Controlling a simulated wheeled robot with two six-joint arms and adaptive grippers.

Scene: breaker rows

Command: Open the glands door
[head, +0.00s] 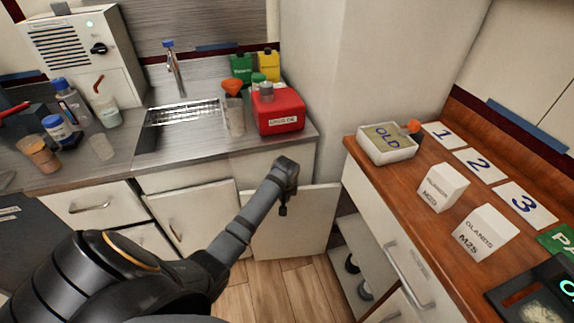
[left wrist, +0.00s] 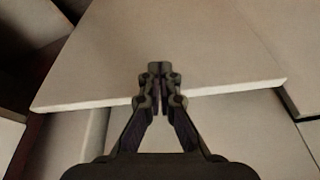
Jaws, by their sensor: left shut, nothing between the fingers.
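A pale door panel (head: 308,222) stands swung out into the floor space between the two counters. It stands beside an open compartment (head: 352,272) low in the right cabinet, where a shelf and dark round items show. I cannot read a label on the panel, so I cannot confirm that it is the glands door. My left gripper (head: 283,209) is in front of the panel, pointing down. In the left wrist view the shut, empty fingers (left wrist: 157,88) overlap the panel's edge (left wrist: 215,91); whether they touch it is unclear. My right gripper is out of view.
The right counter (head: 395,190) holds an OLD tray (head: 388,151), a GLANDS M25 box (head: 484,234) and another white box (head: 442,188). A drawer handle (head: 408,275) juts from its front. The sink counter (head: 225,148) holds a red container (head: 279,112). Wooden floor (head: 275,288) lies clear below.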

